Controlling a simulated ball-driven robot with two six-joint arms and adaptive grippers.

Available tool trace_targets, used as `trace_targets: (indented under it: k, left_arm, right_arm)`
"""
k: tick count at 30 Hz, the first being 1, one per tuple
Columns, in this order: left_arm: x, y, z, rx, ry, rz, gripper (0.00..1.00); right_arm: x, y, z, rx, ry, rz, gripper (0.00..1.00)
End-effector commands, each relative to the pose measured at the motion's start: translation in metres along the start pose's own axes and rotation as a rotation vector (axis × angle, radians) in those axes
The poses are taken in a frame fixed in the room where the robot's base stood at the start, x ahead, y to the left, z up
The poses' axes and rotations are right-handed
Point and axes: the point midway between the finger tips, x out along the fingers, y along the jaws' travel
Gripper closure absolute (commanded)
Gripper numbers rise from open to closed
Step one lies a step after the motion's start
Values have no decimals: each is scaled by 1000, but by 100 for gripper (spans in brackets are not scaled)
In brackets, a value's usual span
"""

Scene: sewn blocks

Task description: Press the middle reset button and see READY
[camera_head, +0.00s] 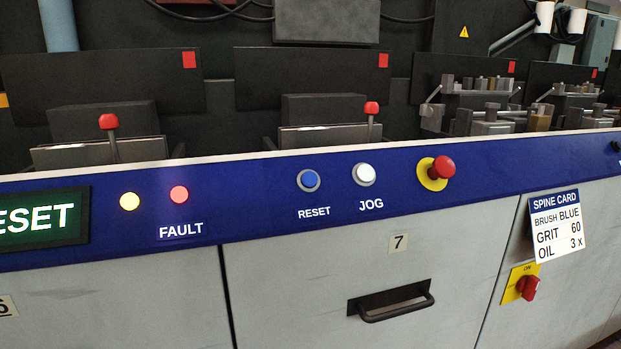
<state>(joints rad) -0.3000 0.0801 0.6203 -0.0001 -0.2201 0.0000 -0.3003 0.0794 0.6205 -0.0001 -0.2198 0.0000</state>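A blue round button (309,180) in a grey ring sits on the blue panel strip (265,205), with the label RESET below it. A dark green display (42,218) at the left edge is partly cut off and shows white letters ending in "ESET". A red lamp (179,194) stands above the label FAULT, and a yellow lamp (129,201) is left of it. Neither of my grippers shows in the head view.
A white JOG button (364,174) and a red mushroom button (443,168) on a yellow disc sit right of RESET. A drawer handle (392,302) juts out below. A spine card (557,226) and a red switch (528,288) are at right. Red-knobbed levers (109,122) stand behind the panel.

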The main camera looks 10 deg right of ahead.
Motion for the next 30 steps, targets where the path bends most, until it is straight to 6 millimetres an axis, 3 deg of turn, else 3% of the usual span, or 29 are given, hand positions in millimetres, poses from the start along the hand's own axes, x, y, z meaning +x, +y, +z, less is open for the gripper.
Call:
trace_targets:
  k: [2,15,30]
  left_arm:
    - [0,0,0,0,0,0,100]
    - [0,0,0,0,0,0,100]
    - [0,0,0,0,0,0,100]
  right_arm:
    - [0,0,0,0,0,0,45]
    - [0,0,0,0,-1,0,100]
    - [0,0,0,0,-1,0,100]
